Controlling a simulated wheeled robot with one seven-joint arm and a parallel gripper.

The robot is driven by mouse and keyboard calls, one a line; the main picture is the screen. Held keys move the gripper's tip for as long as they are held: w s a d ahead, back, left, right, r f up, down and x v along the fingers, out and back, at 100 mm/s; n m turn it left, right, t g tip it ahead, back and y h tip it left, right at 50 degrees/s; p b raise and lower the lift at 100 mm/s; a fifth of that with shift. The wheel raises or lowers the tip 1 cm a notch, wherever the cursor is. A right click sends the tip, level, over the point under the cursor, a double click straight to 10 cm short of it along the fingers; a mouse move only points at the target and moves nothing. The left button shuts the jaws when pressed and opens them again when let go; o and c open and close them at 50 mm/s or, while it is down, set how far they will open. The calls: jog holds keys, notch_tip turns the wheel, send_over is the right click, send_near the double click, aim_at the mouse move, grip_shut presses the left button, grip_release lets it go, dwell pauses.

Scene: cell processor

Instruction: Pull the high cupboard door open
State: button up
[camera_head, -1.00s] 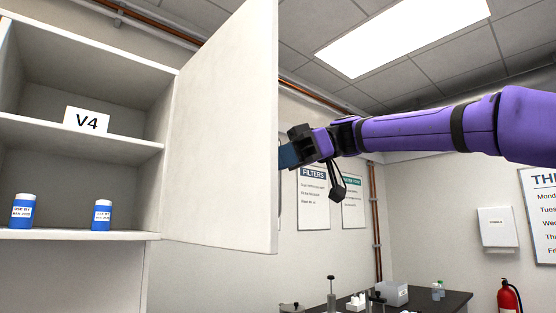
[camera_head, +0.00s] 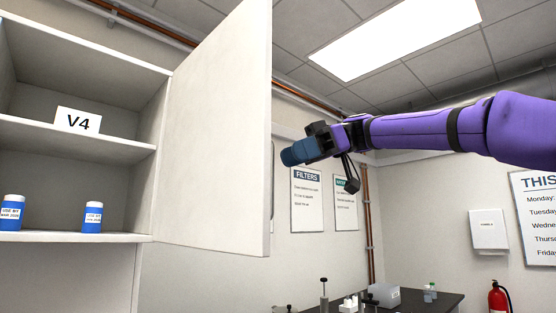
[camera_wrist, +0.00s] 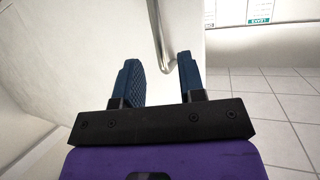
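The high cupboard door (camera_head: 212,130) is a white panel standing swung open, hinged on the right side of the cupboard (camera_head: 148,108), so the shelves show. My gripper (camera_head: 293,154) has blue fingers and is just right of the door's free edge, on its outer side. In the wrist view the fingers of my gripper (camera_wrist: 160,80) are apart with nothing between their pads. The curved metal door handle (camera_wrist: 159,40) shows beyond the gap between the fingertips, against the pale door (camera_wrist: 75,45). In the head view the handle is mostly hidden behind the door.
A V4 card (camera_head: 78,121) stands on the upper shelf; two blue bottles (camera_head: 12,213) (camera_head: 92,217) stand on the lower one. A dark bench (camera_head: 445,300) with labware is low at right, near a fire extinguisher (camera_head: 499,298).

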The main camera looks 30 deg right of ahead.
jog(key=v, duration=0.4)
jog(key=shift+d+r, duration=0.2)
jog(key=shift+d, duration=0.15)
jog(key=s+a+f+m+t+h, duration=0.1)
jog(key=s+a+f+m+h, duration=0.1)
jog(key=f, duration=1.1)
jog(key=s+a+f+m+t+h, duration=0.1)
jog(key=s+a+f+m+h, duration=0.2)
jog(key=f+m+h, duration=0.4)
jog(key=s+a+f+m+t+h, duration=0.1)
jog(key=s+f+m+h, duration=0.3)
jog(key=f, duration=1.4)
jog(key=a+m, duration=0.1)
jog(key=m, duration=0.2)
jog(key=shift+s+a+f, duration=0.25)
jog(key=shift+s+f, duration=0.05)
jog(key=shift+s, duration=0.05)
jog(key=shift+a, duration=0.1)
